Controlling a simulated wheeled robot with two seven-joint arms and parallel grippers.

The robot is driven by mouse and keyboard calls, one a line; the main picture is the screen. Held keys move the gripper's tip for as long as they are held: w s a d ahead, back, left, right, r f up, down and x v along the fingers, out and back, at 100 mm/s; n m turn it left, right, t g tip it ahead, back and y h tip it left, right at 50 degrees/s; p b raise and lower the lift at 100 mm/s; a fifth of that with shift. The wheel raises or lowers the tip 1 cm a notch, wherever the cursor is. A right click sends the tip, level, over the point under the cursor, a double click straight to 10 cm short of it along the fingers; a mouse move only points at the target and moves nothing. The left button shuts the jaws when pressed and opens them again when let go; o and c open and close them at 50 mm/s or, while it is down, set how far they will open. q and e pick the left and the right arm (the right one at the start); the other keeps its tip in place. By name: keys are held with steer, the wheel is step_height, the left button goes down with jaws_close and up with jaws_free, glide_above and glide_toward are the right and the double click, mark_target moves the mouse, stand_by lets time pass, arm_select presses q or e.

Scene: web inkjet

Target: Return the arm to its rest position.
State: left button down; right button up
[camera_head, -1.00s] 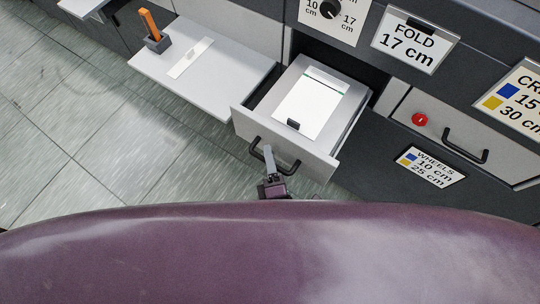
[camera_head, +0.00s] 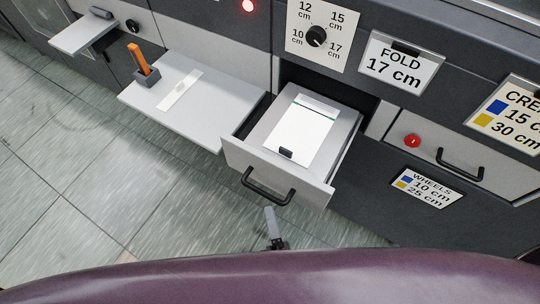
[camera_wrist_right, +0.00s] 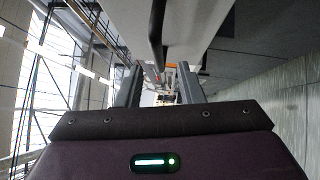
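My right gripper (camera_head: 269,214) shows small in the head view, just above the purple curve of my own body. It is below the black handle (camera_head: 267,190) of the pulled-out drawer (camera_head: 235,160), with a gap between them. In the right wrist view my right gripper (camera_wrist_right: 159,72) has its two grey fingers apart, with nothing held between them. A dark bar that looks like the handle (camera_wrist_right: 157,30) runs above the fingers there. My left gripper is not in view.
The open drawer holds a white sheet (camera_head: 303,130). A closed drawer with a handle (camera_head: 460,165) is at right. The tiled floor (camera_head: 80,190) is clear.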

steer(key=s+d+f+m+g+h, duration=0.1)
steer(key=d+f+m+g, duration=0.35)
steer(key=f, duration=0.95)
steer(key=s+d+f+m+g+h, duration=0.1)
steer(key=d+f+m+g, duration=0.4)
steer(key=f, duration=0.9)
steer(key=s+d+f+m+g+h, duration=0.1)
steer(key=s+d+f+m+g, duration=0.3)
steer(key=s, duration=0.4)
steer(key=s+d+f+m+g, duration=0.4)
steer(key=s+d+f+m, duration=0.2)
steer(key=f, duration=0.3)
steer(key=shift+s+d+g+h, duration=0.35)
steer(key=shift+s+d+h, duration=0.05)
steer(key=shift+s+d, duration=0.45)
steer(key=shift+f, duration=0.1)
